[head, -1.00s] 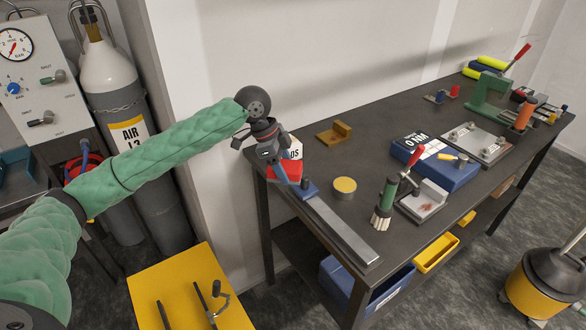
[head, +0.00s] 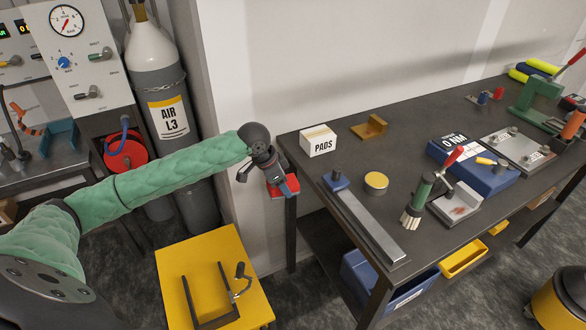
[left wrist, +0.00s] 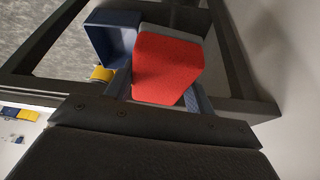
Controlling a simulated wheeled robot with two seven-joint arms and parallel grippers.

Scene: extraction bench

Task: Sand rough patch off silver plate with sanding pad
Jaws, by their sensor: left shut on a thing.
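My left gripper (head: 286,181) is shut on a red sanding pad (head: 280,193), beside the near left corner of the bench. In the left wrist view the red pad (left wrist: 166,68) sits between the two blue-grey fingers, with a grey layer along its edge. A small silver plate with a reddish-brown rough patch (head: 459,210) lies on the bench, well to the right of the gripper and apart from it. A clamp with a red handle (head: 453,157) stands by the plate. My right gripper is not in view.
On the dark bench (head: 350,160) stand a white PADS box (head: 318,141), a yellow-topped tin (head: 376,183), a long metal bar (head: 362,222), a green-handled brush (head: 419,200) and a blue case (head: 490,181). A yellow cart (head: 205,260) stands front left.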

